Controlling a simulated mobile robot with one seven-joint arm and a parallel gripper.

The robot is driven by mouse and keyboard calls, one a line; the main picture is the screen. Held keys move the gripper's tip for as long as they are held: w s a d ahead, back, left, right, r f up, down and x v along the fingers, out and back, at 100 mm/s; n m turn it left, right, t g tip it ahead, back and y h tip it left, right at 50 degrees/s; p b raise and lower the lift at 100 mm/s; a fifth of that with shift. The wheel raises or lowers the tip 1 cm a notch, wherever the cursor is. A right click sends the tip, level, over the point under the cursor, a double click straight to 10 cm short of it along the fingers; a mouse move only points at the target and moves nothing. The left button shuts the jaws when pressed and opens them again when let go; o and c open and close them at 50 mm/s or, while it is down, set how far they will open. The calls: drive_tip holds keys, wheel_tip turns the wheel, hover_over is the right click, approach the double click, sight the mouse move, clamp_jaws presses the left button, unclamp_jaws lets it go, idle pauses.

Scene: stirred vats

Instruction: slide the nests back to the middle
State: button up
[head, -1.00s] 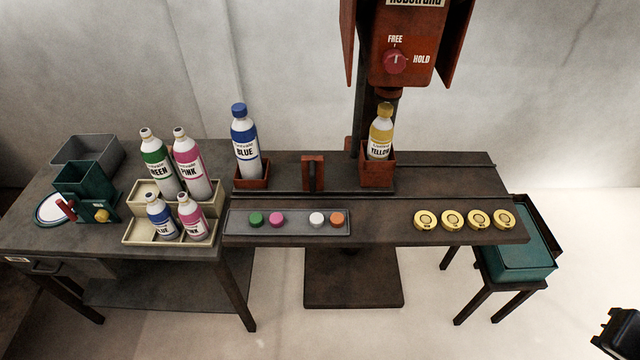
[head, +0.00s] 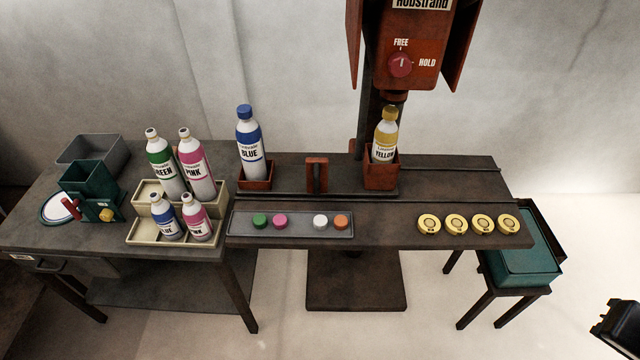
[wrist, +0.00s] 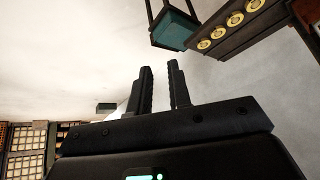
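Two red-brown nests sit on a dark sliding plate on the bench in the head view. The left nest (head: 256,181) holds a blue-capped bottle labelled BLUE (head: 249,150). The right nest (head: 380,178) holds a yellow bottle (head: 385,140) under the red press head (head: 425,28). A red upright handle (head: 316,174) stands between the nests. The press knob (head: 400,65) has its white mark pointing up toward FREE. My gripper (wrist: 162,88) is open and empty in the wrist view, away from the bench. It shows partly at the head view's lower right, far from the nests.
In front of the nests lie a grey tray (head: 291,234) of coloured caps and several yellow discs (head: 456,224). At left are bottles in a cream stepped rack (head: 150,228) and a green box (head: 92,185). A teal case (head: 523,262) sits low at right.

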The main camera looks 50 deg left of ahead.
drive_tip(key=o, duration=0.3)
drive_tip(key=w+a+y, duration=0.1)
drive_tip(key=w+a, duration=0.2)
drive_tip(key=a, duration=0.1)
drive_tip(key=w+a+f+n+y, duration=0.1)
drive_tip(key=w+a, duration=0.3)
drive_tip(key=a, duration=0.1)
drive_tip(key=w+a+f+t+y, duration=0.1)
drive_tip(key=w+a, duration=0.2)
drive_tip(key=a, duration=0.2)
drive_tip(key=shift+w+a+n+y, duration=0.25)
drive_tip(key=shift+w+n+y, duration=0.05)
drive_tip(key=shift+w+y, duration=0.1)
drive_tip(key=w+a+f+t+y, duration=0.1)
drive_tip(key=w+a+f, duration=0.15)
drive_tip(key=a, duration=0.55)
drive_tip(key=w+a+f+y, duration=0.1)
drive_tip(key=a+f, duration=0.2)
drive_tip(key=a, duration=0.5)
drive_tip(key=n+t+y, duration=0.4)
drive_tip(key=n+t, duration=0.1)
drive_tip(key=t, duration=0.2)
approach(316, 184)
drive_tip(key=x, duration=1.1)
drive_tip(key=shift+c, duration=0.4)
clamp_jaws()
